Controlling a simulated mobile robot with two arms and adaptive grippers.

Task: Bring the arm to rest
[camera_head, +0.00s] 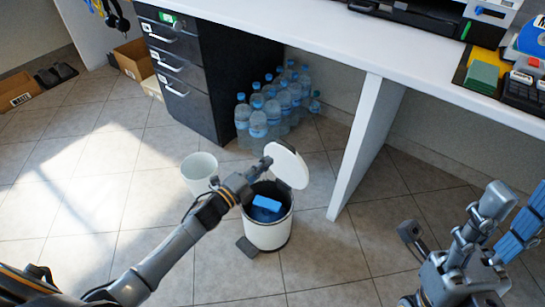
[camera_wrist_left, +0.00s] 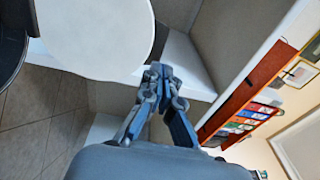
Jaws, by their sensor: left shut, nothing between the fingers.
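My left gripper (camera_head: 264,166) reaches in from the lower left, at the raised white lid (camera_head: 288,166) of the pedal bin (camera_head: 267,235). Its fingers are shut and empty; they also meet at the tips in the left wrist view (camera_wrist_left: 160,72). There the round white lid (camera_wrist_left: 95,35) fills the upper left, close to the fingers; I cannot tell whether they touch. A blue item (camera_head: 267,203) lies inside the open bin. Parts of my right arm show at the lower right; I cannot tell how its fingers stand.
A white bucket (camera_head: 199,172) stands left of the bin. Several water bottles (camera_head: 272,105) stand beside the dark drawer cabinet (camera_head: 205,75). The white desk (camera_head: 300,30) has a support panel (camera_head: 362,145) right of the bin. The tiled floor (camera_head: 100,185) at left is clear.

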